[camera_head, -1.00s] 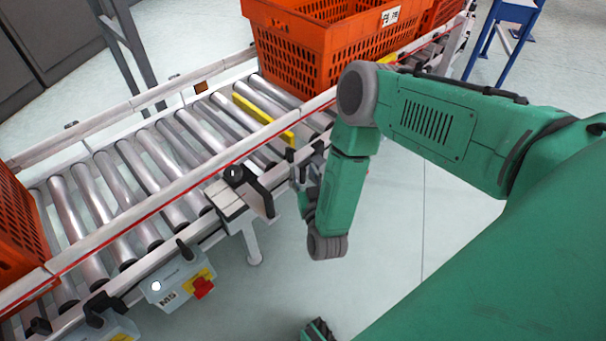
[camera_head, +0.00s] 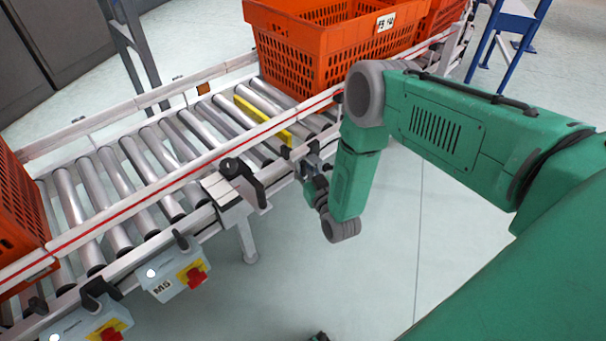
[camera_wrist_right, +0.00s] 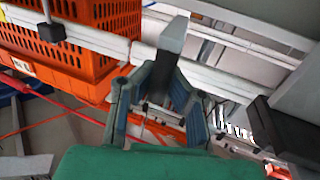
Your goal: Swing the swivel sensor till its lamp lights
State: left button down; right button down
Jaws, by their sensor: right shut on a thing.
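My right gripper (camera_head: 308,172) is at the near rail of the roller conveyor, just in front of the orange tote, partly hidden by my own wrist. In the right wrist view its two blue-grey fingers (camera_wrist_right: 152,88) are closed around a grey upright piece (camera_wrist_right: 173,36), which looks like the swivel sensor. The piece stands up between the fingertips, against the conveyor rail. I cannot make out a lamp on it in either view, so I cannot tell whether it is lit.
A large orange tote (camera_head: 290,62) stands on the rollers behind my gripper; another orange tote (camera_head: 18,215) is at the left. A black clamp handle (camera_head: 243,180) and a grey M5 box (camera_head: 173,277) with a red switch are on the near side. Open floor lies below.

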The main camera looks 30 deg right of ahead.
jog(key=shift+d, duration=0.4)
jog(key=shift+s+f, duration=0.1)
jog(key=c, duration=1.5)
grip_release()
jog(key=shift+s, duration=0.15)
jog(key=s, duration=0.4)
jog(key=s+a, duration=0.1)
jog(key=s, duration=0.6)
jog(key=shift+s+a, duration=0.2)
jog(key=shift+s, duration=0.15)
